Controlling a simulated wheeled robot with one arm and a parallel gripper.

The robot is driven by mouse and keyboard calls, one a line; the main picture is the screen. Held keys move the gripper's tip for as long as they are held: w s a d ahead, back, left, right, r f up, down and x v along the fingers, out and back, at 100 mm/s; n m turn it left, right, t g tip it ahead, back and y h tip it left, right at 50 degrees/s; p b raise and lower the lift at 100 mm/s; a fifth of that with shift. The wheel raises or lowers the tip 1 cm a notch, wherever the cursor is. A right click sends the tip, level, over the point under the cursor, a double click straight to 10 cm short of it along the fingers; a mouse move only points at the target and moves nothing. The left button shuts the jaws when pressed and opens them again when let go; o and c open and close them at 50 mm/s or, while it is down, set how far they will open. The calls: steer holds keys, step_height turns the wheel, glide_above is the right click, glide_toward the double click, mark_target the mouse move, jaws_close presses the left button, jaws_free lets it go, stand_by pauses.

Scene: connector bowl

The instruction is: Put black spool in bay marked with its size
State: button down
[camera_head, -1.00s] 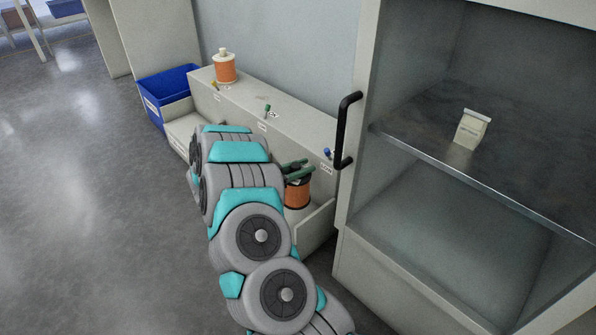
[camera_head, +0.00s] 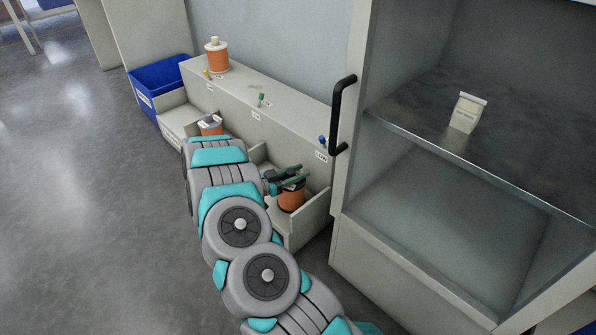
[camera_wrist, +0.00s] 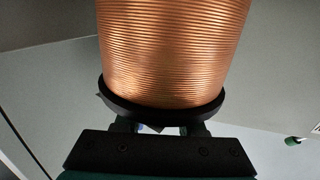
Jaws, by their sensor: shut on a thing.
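The black spool (camera_head: 291,197), with black flanges and copper-coloured wire, is upright at the right-hand bay (camera_head: 308,222) of the low grey rack. My gripper (camera_head: 287,177) is shut on its top end. In the wrist view the spool's wire (camera_wrist: 175,50) and black flange (camera_wrist: 165,110) fill the space beyond my gripper (camera_wrist: 160,127). I cannot tell whether the spool touches the bay floor. A label (camera_head: 321,156) and a blue peg (camera_head: 322,139) are above this bay. The middle label (camera_head: 255,116) has a green peg; the left label (camera_head: 209,87) has a yellow one. Their print is too small to read.
A white-ended orange spool (camera_head: 217,57) stands on the rack's top; another (camera_head: 210,125) sits in a bay further left, partly behind my arm. A blue bin (camera_head: 160,82) stands at the left end. A cabinet with a black handle (camera_head: 340,115) is close on the right.

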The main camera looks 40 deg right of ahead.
steer(key=c, duration=0.5)
jaws_free()
